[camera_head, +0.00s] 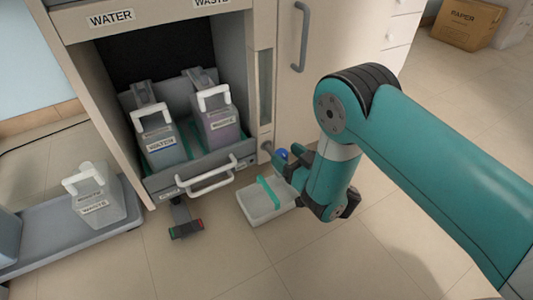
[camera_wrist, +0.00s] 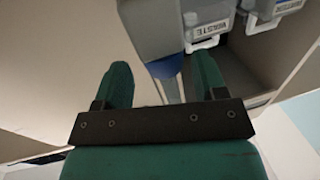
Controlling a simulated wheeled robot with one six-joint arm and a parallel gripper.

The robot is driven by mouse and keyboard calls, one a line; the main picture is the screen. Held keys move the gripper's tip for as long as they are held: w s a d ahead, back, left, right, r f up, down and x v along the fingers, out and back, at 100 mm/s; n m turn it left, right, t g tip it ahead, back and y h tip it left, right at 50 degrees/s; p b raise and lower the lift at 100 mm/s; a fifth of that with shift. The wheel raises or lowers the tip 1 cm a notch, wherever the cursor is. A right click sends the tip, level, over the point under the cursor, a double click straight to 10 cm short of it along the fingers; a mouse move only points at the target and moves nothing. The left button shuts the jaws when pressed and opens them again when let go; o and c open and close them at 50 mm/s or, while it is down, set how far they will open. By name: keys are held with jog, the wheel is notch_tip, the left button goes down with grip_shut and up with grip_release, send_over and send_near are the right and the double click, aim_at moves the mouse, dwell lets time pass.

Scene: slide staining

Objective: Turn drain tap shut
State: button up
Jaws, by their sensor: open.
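The drain tap (camera_head: 282,154) shows as a small blue part low at the right front of the cabinet, mostly hidden by my gripper (camera_head: 290,165). In the wrist view, the blue tap handle (camera_wrist: 165,68) lies between the two green fingers of my gripper (camera_wrist: 162,62). The fingers are apart, one on each side of it, with the handle nearer the right finger. I cannot tell whether either finger touches it. A grey strip runs down from the blue part between the fingers.
A shallow white tray (camera_head: 258,214) with a green strip lies on the floor below the tap. The pulled-out drawer (camera_head: 207,172) holds WATER (camera_head: 158,146) and WASTE (camera_head: 222,130) containers. Another WASTE container (camera_head: 97,205) stands on a grey platform at left.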

jog(key=shift+w+a, duration=0.45)
jog(key=shift+w, duration=0.1)
jog(key=shift+a, duration=0.25)
jog(key=shift+a, duration=0.15)
jog(key=c, duration=0.9)
jog(key=shift+w+r+n+g+y+p, duration=0.15)
jog(key=shift+r+n+g+y+p, duration=0.25)
jog(key=shift+p, duration=0.65)
jog(key=shift+f+n+g+y+p, duration=0.1)
jog(key=shift+n+g+y+p, duration=0.25)
jog(key=shift+p, duration=0.35)
jog(key=shift+f+g, duration=0.1)
jog(key=shift+g, duration=0.15)
jog(key=shift+f, duration=0.1)
jog(key=o, duration=0.9)
